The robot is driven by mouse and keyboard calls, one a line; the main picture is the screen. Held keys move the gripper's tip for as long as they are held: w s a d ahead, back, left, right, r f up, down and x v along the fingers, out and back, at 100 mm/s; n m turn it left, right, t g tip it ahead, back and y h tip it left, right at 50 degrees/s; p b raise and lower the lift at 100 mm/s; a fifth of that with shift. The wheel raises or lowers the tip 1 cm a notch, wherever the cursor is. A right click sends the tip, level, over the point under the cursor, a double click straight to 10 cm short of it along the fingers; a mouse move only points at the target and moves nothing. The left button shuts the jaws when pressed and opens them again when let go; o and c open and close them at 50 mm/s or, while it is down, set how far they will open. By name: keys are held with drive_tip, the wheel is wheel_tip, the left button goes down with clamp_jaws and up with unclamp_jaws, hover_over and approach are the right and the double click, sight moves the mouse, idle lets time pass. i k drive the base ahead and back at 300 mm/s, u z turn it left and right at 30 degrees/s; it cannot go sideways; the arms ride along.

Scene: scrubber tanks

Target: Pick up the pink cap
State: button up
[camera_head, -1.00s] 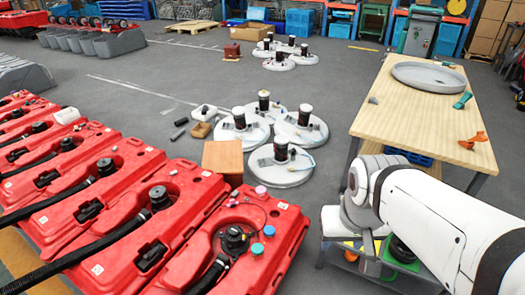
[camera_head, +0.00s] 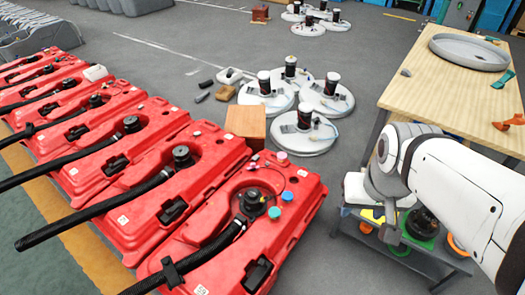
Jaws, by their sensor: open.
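The pink cap (camera_head: 282,157) is a small round disc at the far end of the nearest red tank (camera_head: 215,245), close to its upper edge. A blue cap (camera_head: 287,196) and a teal cap (camera_head: 274,212) sit on the same tank, nearer to me. My gripper (camera_head: 389,233) is only partly seen below my white arm at the right, over a low shelf. It is open, well to the right of the pink cap and apart from it. The fingertips are hard to make out.
More red tanks with black hoses stand in a row to the left. A brown box (camera_head: 246,122) and white round bases (camera_head: 303,137) stand on the floor behind the tank. A wooden table (camera_head: 440,95) is at the right. A low shelf (camera_head: 430,262) stands under my arm.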

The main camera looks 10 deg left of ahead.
sight(281, 156)
drive_tip(key=u, duration=0.1)
drive_tip(key=k, duration=1.05)
drive_tip(key=z, duration=0.8)
drive_tip(key=i, duration=1.4)
drive_tip(key=u, duration=0.3)
drive_tip(key=i, duration=1)
drive_tip(key=u, duration=0.8)
drive_tip(key=k, duration=0.9)
drive_tip(key=u, duration=0.2)
drive_tip(key=i, duration=0.85)
